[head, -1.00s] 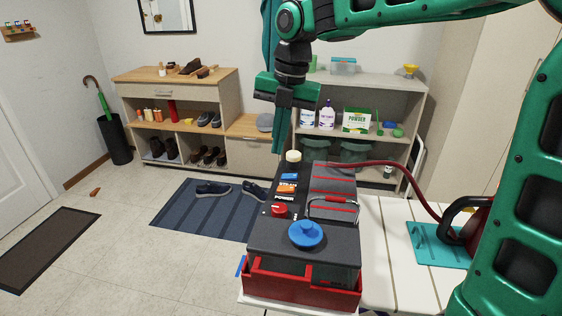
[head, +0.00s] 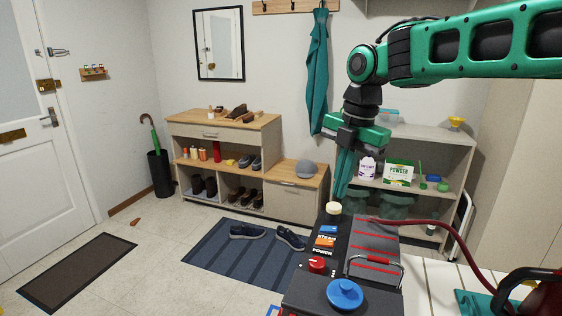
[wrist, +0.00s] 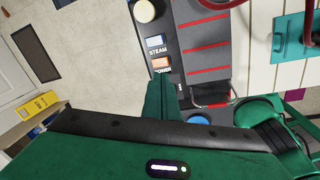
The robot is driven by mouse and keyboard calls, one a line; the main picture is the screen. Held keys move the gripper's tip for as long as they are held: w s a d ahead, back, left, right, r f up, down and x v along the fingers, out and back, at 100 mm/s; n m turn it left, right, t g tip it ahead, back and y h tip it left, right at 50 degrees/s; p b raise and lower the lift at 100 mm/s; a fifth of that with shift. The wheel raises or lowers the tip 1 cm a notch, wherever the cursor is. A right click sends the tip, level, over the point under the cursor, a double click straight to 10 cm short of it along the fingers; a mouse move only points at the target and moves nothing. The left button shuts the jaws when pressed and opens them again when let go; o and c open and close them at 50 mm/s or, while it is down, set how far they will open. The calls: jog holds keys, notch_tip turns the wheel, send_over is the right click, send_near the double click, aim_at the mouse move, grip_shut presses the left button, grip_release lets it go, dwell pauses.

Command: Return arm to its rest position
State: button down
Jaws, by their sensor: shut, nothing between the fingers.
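My gripper (head: 341,190) is shut and empty. It points down in the head view, above the far end of a dark machine (head: 368,242) with red stripes. The machine carries a cream knob (head: 333,208), blue and orange switches, a red knob (head: 317,264) and a blue cap (head: 345,293). In the wrist view my closed fingers (wrist: 162,88) show beside the orange power switch (wrist: 161,63). I cannot tell the exact gap between fingertips and machine. My green arm reaches in from the upper right.
A dark red hose (head: 440,230) curves right from the machine over a white slatted surface (head: 440,280). Shelves (head: 455,160) with bottles and a powder box (head: 398,172) stand behind my gripper. A shoe bench (head: 225,130) stands left. Floor at left is mostly clear, with mats (head: 78,270).

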jog(key=s+d+f+m, duration=0.4)
jog(key=s+d+m, duration=0.2)
jog(key=d+m, duration=0.45)
jog(key=s+d+f+m, duration=0.3)
jog(key=s+d+m, duration=0.1)
jog(key=s+m, duration=0.3)
jog(key=s+d+f+m, duration=0.4)
jog(key=s+d+m, duration=0.1)
jog(key=s+m, duration=0.2)
jog(key=s+d+f+m+h, duration=0.1)
jog(key=s+d+f+m, duration=0.2)
jog(key=s+m, duration=0.4)
jog(key=shift+s+d+f+m+g, duration=0.3)
jog(key=shift+d+f+m+g, duration=0.1)
jog(key=shift+d+m, duration=0.3)
jog(key=shift+w+f, duration=0.2)
jog(key=shift+w, duration=0.45)
